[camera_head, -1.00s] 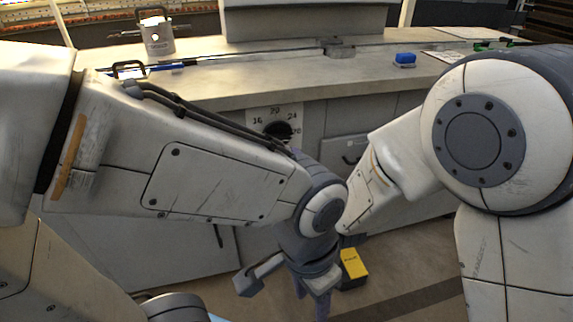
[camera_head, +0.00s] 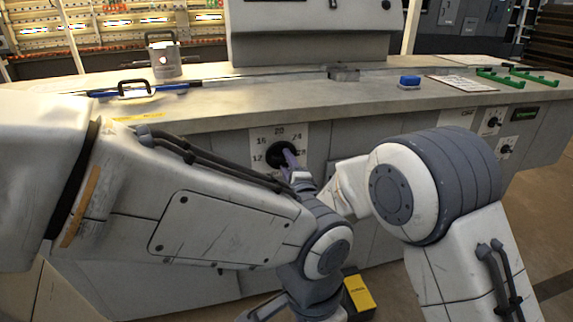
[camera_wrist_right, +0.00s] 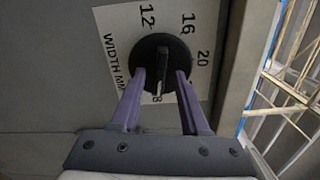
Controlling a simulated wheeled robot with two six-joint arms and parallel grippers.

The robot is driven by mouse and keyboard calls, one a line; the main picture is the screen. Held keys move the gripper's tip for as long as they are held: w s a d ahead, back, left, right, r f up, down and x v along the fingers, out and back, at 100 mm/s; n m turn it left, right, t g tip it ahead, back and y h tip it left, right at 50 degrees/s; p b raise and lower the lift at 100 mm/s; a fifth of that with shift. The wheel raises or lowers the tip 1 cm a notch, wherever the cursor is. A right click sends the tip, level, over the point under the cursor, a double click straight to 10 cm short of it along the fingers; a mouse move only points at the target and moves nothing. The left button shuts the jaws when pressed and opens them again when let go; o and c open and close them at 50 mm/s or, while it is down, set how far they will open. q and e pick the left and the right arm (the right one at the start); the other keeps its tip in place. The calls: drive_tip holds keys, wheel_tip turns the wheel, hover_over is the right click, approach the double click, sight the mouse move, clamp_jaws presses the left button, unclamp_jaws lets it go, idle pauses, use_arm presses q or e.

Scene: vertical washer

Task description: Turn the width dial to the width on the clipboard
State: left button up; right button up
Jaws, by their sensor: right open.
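The width dial (camera_head: 281,153) is a black round knob on a white scale plate on the cabinet front, marked 12 to 28. The right wrist view shows the dial (camera_wrist_right: 160,57) with a raised grip bar and a pale mark at its lower end. My right gripper (camera_wrist_right: 160,76) is open, its purple fingers on either side of the bar. The right gripper (camera_head: 292,158) partly covers the dial in the head view; contact is unclear. A white sheet, probably the clipboard (camera_head: 463,83), lies on the counter; its writing is unreadable. My left gripper (camera_head: 265,312) is low, mostly cut off.
On the counter (camera_head: 300,100) are a blue block (camera_head: 410,81), green pieces (camera_head: 500,77), a grey canister (camera_head: 164,60) and a blue tool with a black handle (camera_head: 135,88). Smaller knobs (camera_head: 494,122) sit right. A yellow-topped box (camera_head: 359,294) is below, near my left wrist.

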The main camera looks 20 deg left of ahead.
drive_tip(key=shift+w+a, duration=0.1)
drive_tip(key=shift+w, duration=0.05)
clamp_jaws()
